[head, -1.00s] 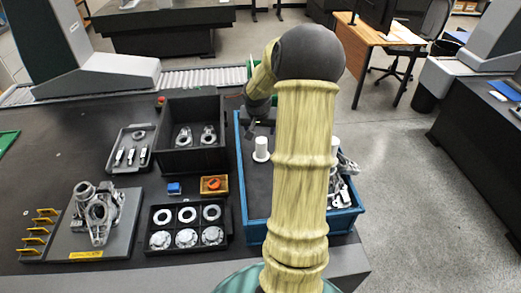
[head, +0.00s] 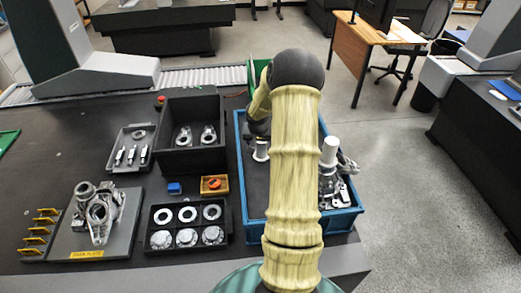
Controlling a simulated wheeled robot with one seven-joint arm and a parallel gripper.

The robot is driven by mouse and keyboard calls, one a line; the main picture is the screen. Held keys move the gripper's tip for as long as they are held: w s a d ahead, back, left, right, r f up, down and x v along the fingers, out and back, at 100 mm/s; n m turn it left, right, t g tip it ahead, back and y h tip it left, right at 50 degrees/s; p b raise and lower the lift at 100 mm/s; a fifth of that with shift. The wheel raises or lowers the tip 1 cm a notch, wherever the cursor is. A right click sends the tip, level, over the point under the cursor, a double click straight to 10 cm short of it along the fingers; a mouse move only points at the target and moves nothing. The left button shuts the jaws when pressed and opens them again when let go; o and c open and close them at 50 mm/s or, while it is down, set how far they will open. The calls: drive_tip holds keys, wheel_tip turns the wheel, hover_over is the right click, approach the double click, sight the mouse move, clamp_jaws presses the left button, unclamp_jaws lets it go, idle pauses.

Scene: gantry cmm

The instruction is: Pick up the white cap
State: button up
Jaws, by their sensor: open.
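A white, flanged cylindrical piece (head: 261,155), which looks like the white cap, stands upright at the left side of the blue tray (head: 301,230). My gripper (head: 260,138) is right above it, fingers pointing down and open, and covers its top. I cannot tell whether the fingers are around it or only above it. A second white cylinder (head: 329,151) stands at the tray's right side, among grey metal parts (head: 331,186). My arm hides the middle of the tray.
A black bin (head: 191,157) with metal parts stands directly left of the tray. In front of it are a small yellow box (head: 214,186), a blue block (head: 174,188) and a black tray of rings (head: 158,252). The tray's left front floor is bare.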

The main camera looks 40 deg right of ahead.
sight(261, 148)
drive_tip(key=shift+s+p+x, duration=0.15)
drive_tip(key=shift+p+x, duration=0.1)
drive_tip(key=shift+x, duration=1.05)
drive_tip(key=shift+s+p+x, duration=0.15)
drive_tip(key=shift+p+x, duration=0.05)
drive_tip(key=shift+x, duration=1.1)
drive_tip(key=shift+a+f, duration=0.1)
drive_tip(key=c, duration=1.1)
drive_tip(key=shift+o, duration=0.2)
wheel_tip(261, 148, up, 10)
drive_tip(key=shift+r, duration=0.1)
